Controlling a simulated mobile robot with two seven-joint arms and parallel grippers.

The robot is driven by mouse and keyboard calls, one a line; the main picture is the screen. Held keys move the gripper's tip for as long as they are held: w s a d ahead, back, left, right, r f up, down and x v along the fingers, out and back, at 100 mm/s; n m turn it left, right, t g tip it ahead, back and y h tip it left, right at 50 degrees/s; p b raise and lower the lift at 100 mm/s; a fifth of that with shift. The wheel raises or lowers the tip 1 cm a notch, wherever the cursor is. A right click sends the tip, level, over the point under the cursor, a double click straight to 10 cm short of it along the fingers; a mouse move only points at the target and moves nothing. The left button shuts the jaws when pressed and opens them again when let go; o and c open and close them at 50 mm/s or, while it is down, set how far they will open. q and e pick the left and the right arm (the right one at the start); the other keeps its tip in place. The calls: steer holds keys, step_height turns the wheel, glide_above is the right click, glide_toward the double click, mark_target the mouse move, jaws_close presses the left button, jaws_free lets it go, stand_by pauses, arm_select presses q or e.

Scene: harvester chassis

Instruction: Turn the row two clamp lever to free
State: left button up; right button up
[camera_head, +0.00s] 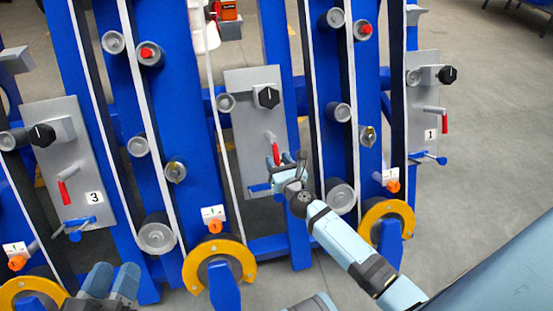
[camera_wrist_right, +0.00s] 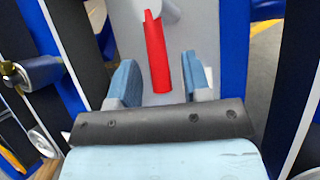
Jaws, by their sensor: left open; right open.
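The row two clamp lever is a red handle (camera_head: 275,152) on the grey middle panel (camera_head: 238,108), between the panels marked 3 and 1. In the right wrist view the red lever (camera_wrist_right: 157,55) hangs down, slightly tilted, from a grey pivot. My right gripper (camera_head: 288,165) is at the lower part of this panel, partly covering the lever's lower end. Its blue fingers (camera_wrist_right: 160,80) are open, one on each side of the lever's lower end, with gaps visible; depth is unclear. My left gripper (camera_head: 112,279) is open and empty at the bottom left.
Panel 3 (camera_head: 85,155) at left and panel 1 (camera_head: 428,90) at right carry similar red levers and black knobs. Blue uprights, belts, rollers and yellow-rimmed wheels (camera_head: 240,258) stand around the middle panel. Bare floor (camera_head: 490,150) lies at right.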

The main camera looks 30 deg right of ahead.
steer(key=shift+w, duration=0.65)
jaws_close()
steer(key=shift+d, duration=0.1)
